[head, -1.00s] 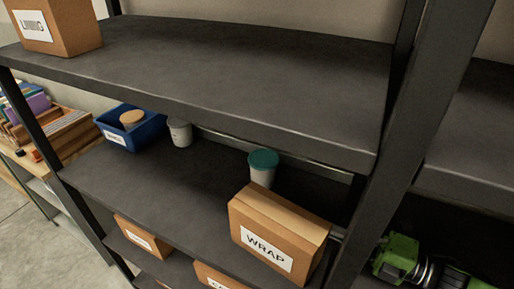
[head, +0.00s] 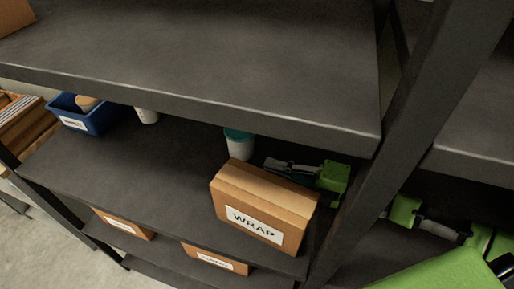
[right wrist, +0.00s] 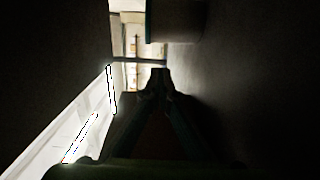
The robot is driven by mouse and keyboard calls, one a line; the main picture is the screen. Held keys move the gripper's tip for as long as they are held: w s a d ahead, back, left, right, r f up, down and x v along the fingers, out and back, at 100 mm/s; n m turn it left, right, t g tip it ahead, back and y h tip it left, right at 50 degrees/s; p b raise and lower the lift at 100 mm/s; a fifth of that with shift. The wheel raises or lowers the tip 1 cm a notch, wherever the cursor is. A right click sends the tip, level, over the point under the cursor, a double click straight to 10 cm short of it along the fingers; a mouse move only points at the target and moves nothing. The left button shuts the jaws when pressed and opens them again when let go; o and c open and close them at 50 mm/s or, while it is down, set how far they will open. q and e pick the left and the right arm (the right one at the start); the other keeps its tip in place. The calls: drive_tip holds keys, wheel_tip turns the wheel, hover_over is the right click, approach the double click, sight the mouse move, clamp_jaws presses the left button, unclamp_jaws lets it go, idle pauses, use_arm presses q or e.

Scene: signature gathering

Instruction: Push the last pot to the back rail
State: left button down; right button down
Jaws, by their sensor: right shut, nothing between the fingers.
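A pale pot with a teal lid (head: 239,144) stands upright on the middle shelf, behind the WRAP box; its top edge is partly cut off by the upper shelf. A second pale pot (head: 147,116) stands farther left, its top hidden by the upper shelf. My right gripper (head: 268,163) is shut and empty, just right of the teal-lidded pot and behind the box; I cannot tell whether it touches the pot. In the dark right wrist view the closed fingertips (right wrist: 160,74) show below a dark rounded shape, probably the pot. My left gripper is out of view.
The WRAP box (head: 262,210) stands at the shelf's front edge, close before my right gripper. A blue bin (head: 88,116) is at the far left. The upper shelf (head: 200,65) hangs low overhead, and a dark upright post (head: 400,130) stands at right.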

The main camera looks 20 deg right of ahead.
sight(245, 146)
drive_tip(key=x, duration=0.1)
drive_tip(key=p+x, duration=0.1)
drive_tip(key=x, duration=0.1)
drive_tip(key=shift+r, duration=0.3)
drive_tip(key=w, duration=0.1)
drive_tip(key=w+p, duration=0.1)
drive_tip(key=shift+w+a+f, duration=0.1)
drive_tip(key=shift+w+a, duration=0.15)
drive_tip(key=shift+w, duration=0.15)
drive_tip(key=shift+w+f, duration=0.15)
drive_tip(key=shift+w, duration=0.45)
drive_tip(key=shift+a, duration=0.1)
drive_tip(key=shift+w, duration=0.35)
drive_tip(key=w+b, duration=0.1)
drive_tip(key=w, duration=0.1)
drive_tip(key=w+b, duration=0.1)
drive_tip(key=w, duration=0.1)
drive_tip(key=w+b, duration=0.1)
drive_tip(key=w, duration=0.1)
drive_tip(key=shift+w+a+f, duration=0.1)
drive_tip(key=shift+w+a, duration=0.1)
drive_tip(key=shift+a, duration=0.1)
drive_tip(key=shift+w, duration=0.15)
